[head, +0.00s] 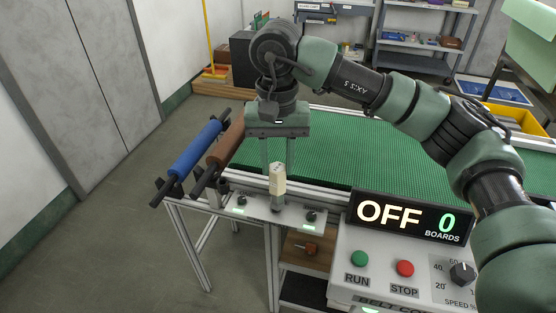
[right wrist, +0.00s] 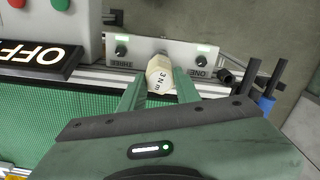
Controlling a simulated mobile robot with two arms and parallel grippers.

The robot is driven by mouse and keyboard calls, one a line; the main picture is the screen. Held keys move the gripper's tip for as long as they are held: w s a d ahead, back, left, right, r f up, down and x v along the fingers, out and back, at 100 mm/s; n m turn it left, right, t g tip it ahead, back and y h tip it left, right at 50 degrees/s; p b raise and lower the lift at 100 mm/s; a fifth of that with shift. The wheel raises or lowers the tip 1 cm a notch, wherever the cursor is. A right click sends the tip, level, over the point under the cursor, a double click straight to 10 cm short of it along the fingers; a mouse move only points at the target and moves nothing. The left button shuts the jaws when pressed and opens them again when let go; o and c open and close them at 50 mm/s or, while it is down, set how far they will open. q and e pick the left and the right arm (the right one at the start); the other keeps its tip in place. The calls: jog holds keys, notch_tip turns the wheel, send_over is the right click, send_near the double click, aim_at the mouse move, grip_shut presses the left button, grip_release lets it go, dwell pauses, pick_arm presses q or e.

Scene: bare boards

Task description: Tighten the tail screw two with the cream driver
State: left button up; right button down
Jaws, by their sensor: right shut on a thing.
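The cream driver (head: 278,180), marked 3 Nm in the right wrist view (right wrist: 160,78), stands upright in my right gripper (head: 277,172). The gripper's two fingers are shut on it from both sides. The driver's grey lower end is over the middle of the pale tail plate (head: 259,210). Tail screw two is hidden by the driver, so I cannot tell whether the tip touches it. Dark screw heads show at the plate's left (head: 241,199) and right (head: 311,215), each beside a green light. The right wrist view shows labels ONE and THREE on the plate. My left gripper is not in view.
The green belt (head: 350,150) lies behind the plate. A blue roller (head: 190,148) and a brown roller (head: 222,147) sit at the left. The control box with RUN and STOP buttons (head: 404,268) and the OFF display (head: 412,216) stand close on the right.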

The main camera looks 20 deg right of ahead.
jog(key=shift+s+d+f+b, duration=0.15)
jog(key=shift+f+b, duration=0.25)
jog(key=shift+f, duration=0.3)
jog(key=shift+r, duration=0.4)
jog(key=shift+w+a, duration=0.25)
jog(key=shift+a, duration=0.15)
dwell(0.7)
jog(key=shift+d, duration=0.1)
jog(key=shift+f+b, duration=0.25)
jog(key=shift+b, duration=0.05)
dwell(1.1)
jog(key=shift+s+d+f, duration=0.1)
jog(key=shift+f, duration=0.2)
jog(key=shift+r, duration=0.15)
